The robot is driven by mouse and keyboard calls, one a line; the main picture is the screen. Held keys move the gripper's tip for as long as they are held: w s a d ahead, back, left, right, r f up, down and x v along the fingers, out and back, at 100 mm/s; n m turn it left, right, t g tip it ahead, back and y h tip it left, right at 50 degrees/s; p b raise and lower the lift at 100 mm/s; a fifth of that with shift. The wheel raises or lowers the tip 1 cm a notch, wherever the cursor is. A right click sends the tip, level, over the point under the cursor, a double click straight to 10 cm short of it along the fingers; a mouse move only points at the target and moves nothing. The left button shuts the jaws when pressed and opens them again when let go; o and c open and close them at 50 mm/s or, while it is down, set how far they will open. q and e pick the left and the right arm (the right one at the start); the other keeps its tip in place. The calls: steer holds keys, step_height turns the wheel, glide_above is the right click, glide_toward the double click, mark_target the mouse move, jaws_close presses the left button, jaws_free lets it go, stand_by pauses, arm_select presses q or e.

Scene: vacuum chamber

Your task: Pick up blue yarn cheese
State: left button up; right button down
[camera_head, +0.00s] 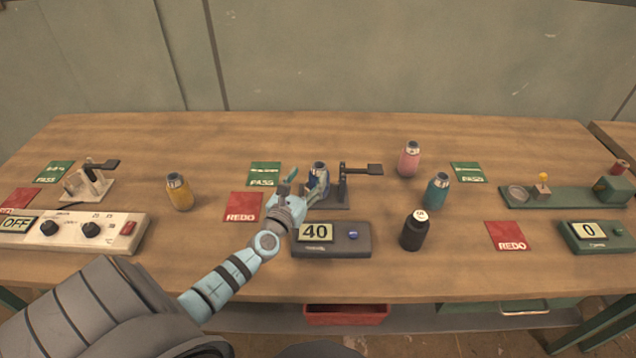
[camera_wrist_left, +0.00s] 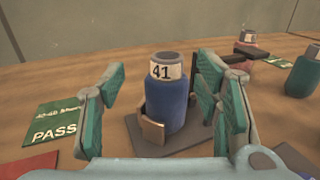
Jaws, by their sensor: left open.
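The blue yarn cheese (camera_head: 319,170), a blue cylinder with a grey top and a white label reading 41, stands upright on the dark base plate of a test stand (camera_head: 343,197). It also shows in the left wrist view (camera_wrist_left: 172,108), with a brown block at its lower front. My left gripper (camera_head: 306,184) is open in front of it, its green-padded fingers (camera_wrist_left: 160,88) spread to either side in the wrist view. The cheese appears between the fingers, and I see no contact. My right gripper is not in view.
A display box (camera_head: 332,238) reading 40 sits in front of the stand. Yellow (camera_head: 179,194), pink (camera_head: 409,160), teal (camera_head: 437,192) and black (camera_head: 414,232) cylinders stand around. Green PASS (camera_head: 264,174) and red REDO (camera_head: 244,207) cards lie to the left.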

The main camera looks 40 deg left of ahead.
mark_target(317, 170)
arm_select(q)
steer(key=x, duration=0.4)
steer(key=d+b+x, duration=0.1)
steer(key=x, duration=0.1)
steer(key=shift+w+f, duration=0.25)
steer(key=shift+f, duration=0.05)
steer(key=shift+w+a, duration=0.1)
steer(key=shift+w, duration=0.1)
steer(key=shift+s+r, duration=0.15)
steer(key=shift+r, duration=0.05)
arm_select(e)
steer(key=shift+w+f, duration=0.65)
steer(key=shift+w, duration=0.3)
arm_select(q)
steer(key=c, duration=0.3)
jaws_close()
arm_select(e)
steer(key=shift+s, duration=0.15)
